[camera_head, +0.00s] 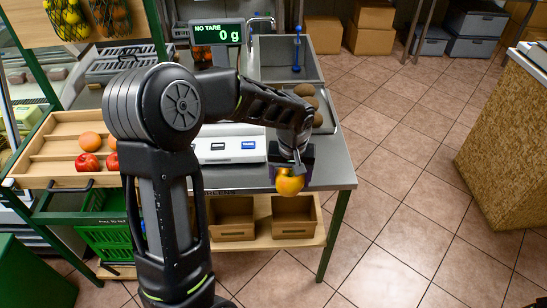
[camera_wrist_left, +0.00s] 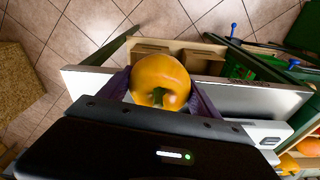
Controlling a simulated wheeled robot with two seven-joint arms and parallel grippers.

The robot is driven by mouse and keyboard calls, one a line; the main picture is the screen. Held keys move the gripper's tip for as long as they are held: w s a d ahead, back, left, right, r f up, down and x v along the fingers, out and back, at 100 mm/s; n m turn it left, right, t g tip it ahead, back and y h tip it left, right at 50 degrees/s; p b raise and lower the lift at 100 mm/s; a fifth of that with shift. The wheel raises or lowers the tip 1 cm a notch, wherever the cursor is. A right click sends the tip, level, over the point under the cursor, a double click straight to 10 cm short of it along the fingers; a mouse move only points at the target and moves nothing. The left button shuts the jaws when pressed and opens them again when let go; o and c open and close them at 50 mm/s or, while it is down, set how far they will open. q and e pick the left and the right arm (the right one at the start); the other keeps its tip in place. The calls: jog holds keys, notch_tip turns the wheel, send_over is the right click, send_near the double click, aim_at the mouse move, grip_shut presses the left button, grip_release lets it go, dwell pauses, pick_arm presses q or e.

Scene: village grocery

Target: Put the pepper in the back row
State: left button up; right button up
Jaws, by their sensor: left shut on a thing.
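A yellow-orange pepper (camera_head: 290,183) is held in my left gripper (camera_head: 292,165) at the right front corner of the metal counter, in the head view. In the left wrist view the pepper (camera_wrist_left: 158,75) sits between the two dark purple fingers (camera_wrist_left: 160,95), its stem end facing the camera. The gripper is shut on it. A slatted wooden display tray (camera_head: 42,148) with several rows stands at the left. An orange round fruit or vegetable (camera_head: 90,141) lies behind a red one (camera_head: 88,162) there; my arm partly hides the tray's right side. My right gripper is not in view.
A white scale (camera_head: 228,146) stands on the metal counter (camera_head: 335,170), with its display (camera_head: 217,33) behind. Brown round produce (camera_head: 305,90) lies near my forearm. Wooden boxes (camera_head: 232,218) and a green basket (camera_head: 104,240) are below.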

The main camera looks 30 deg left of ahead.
pick_arm(q)
jog(key=d+f+m, duration=0.5)
jog(key=d+f, duration=0.5)
jog(key=f, duration=0.1)
jog(key=shift+s+d+m+h, duration=0.3)
jog(key=shift+s+m+h, duration=0.05)
jog(key=shift+m+h, duration=0.05)
